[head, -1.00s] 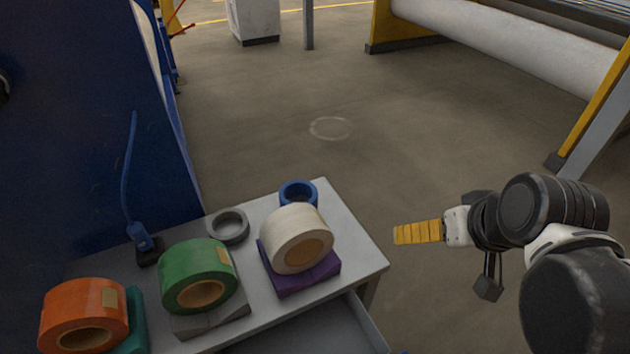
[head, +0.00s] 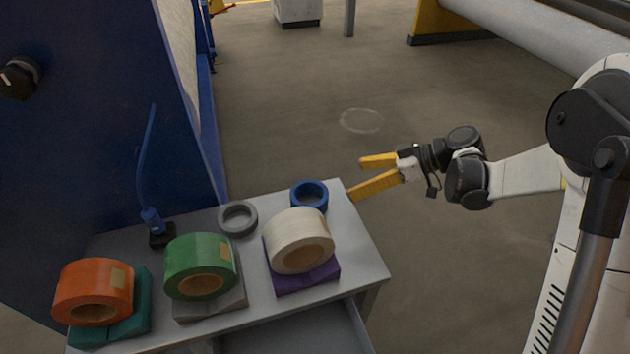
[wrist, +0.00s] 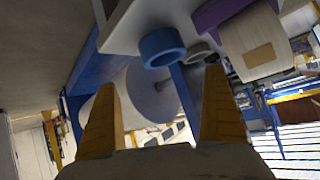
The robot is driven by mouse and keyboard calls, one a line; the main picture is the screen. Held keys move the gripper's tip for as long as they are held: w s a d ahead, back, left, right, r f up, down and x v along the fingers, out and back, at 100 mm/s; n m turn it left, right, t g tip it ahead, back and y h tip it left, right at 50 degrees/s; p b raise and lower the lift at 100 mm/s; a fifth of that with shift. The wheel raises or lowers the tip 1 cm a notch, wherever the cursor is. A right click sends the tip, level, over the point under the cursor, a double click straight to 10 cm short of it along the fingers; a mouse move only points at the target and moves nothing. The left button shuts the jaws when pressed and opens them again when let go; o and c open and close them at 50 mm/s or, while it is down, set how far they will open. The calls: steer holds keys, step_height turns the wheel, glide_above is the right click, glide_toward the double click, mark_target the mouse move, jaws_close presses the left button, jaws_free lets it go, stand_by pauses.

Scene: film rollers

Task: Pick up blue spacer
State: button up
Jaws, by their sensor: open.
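The blue spacer (head: 309,196) is a short blue ring lying on the grey table (head: 364,250) near its back right corner, behind the white roll. In the wrist view the blue spacer (wrist: 161,47) shows at the upper middle, beyond and between the fingertips. My gripper (head: 368,177) has yellow fingers spread apart with nothing between them. It is to the right of the blue spacer, off the table's right edge, pointing left toward it. In the wrist view the fingers (wrist: 160,80) stand on both sides of the picture.
A white roll (head: 300,240) on a purple block (head: 304,282) stands just in front of the spacer. A grey ring (head: 238,218) lies to its left. Green (head: 200,262) and orange (head: 94,288) rolls stand further left. A blue machine panel (head: 80,120) rises behind.

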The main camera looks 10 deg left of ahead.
mark_target(325, 193)
steer(key=f+n, duration=0.1)
steer(key=a+f+n+g+y, duration=0.1)
steer(key=f, duration=0.1)
steer(key=a+f+n, duration=0.1)
steer(key=shift+w+a+f+n+g+y, duration=0.2)
steer(key=shift+f+n+g+y, duration=0.1)
steer(key=shift+n+y, duration=0.1)
steer(key=b+x, duration=0.1)
steer(key=x, duration=0.4)
steer(key=shift+s+a+f, duration=0.1)
steer(key=shift+a, duration=0.15)
steer(key=b+x, duration=0.3)
steer(key=x, duration=0.2)
steer(key=shift+s+a, duration=0.15)
steer(key=shift+r, duration=0.25)
steer(key=c, duration=1.2)
